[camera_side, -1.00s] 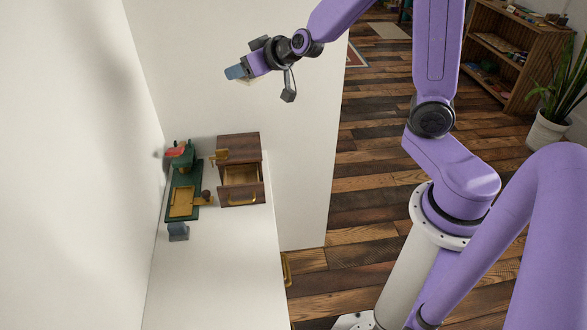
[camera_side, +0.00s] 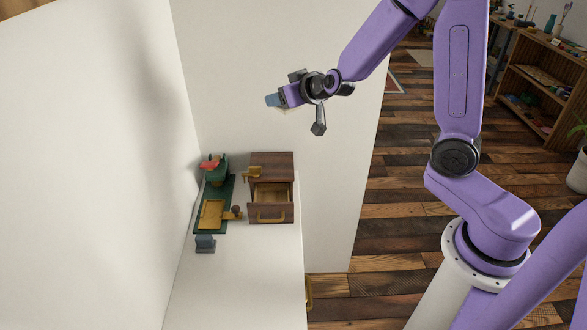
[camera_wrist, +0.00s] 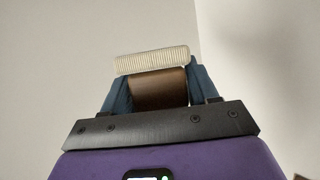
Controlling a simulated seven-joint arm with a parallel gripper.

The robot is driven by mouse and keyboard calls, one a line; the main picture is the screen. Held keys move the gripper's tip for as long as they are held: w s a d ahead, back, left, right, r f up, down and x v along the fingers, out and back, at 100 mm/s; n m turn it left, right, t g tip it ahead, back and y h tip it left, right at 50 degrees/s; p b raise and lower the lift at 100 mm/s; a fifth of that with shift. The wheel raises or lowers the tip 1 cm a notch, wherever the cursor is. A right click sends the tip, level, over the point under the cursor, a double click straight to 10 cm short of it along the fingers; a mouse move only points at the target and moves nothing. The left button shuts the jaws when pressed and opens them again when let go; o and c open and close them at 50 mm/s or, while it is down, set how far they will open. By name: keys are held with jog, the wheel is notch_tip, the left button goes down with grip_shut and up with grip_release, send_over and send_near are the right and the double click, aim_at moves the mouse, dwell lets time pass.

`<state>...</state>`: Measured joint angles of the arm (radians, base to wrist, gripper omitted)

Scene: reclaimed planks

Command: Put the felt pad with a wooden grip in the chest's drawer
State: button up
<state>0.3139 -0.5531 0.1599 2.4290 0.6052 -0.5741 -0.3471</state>
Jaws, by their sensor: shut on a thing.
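The felt pad with a wooden grip shows in the wrist view: the cream ribbed pad (camera_wrist: 152,59) lies beyond the brown grip (camera_wrist: 160,90). My gripper (camera_wrist: 160,82) is shut on the grip, with a blue finger on either side. In the side view my gripper (camera_side: 273,100) is high in the air above the worktop, well above the chest; little of the pad shows there. The small dark wooden chest (camera_side: 272,159) stands on the worktop. Its drawer (camera_side: 256,211), with a brass handle, is pulled open toward the viewer, and the visible inside looks empty.
Left of the chest is a green press-like device (camera_side: 215,173) with brass parts and a red top. A small blue-grey block (camera_side: 205,243) stands in front of it. The front of the white worktop (camera_side: 240,295) is clear. Walls stand left and behind.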

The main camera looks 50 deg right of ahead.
jog(key=s+d+f+m+g+h, duration=0.1)
jog(key=d+f+m+h, duration=0.2)
jog(key=f, duration=0.3)
jog(key=s+d+f+m+g+h, duration=0.2)
jog(key=d+f+m+h, duration=0.1)
jog(key=f, duration=0.4)
jog(key=shift+s+d+m+g+h, duration=0.15)
jog(key=shift+d+m+g+h, duration=0.15)
jog(key=shift+m+h, duration=0.4)
send_over(281, 157)
jog(key=s, duration=0.1)
notch_tip(281, 157, down, 9)
jog(key=shift+a+r, duration=0.1)
jog(key=shift+w+f, duration=0.2)
jog(key=shift+f, duration=0.05)
jog(key=shift+w+f, duration=0.25)
jog(key=shift+f, duration=1.4)
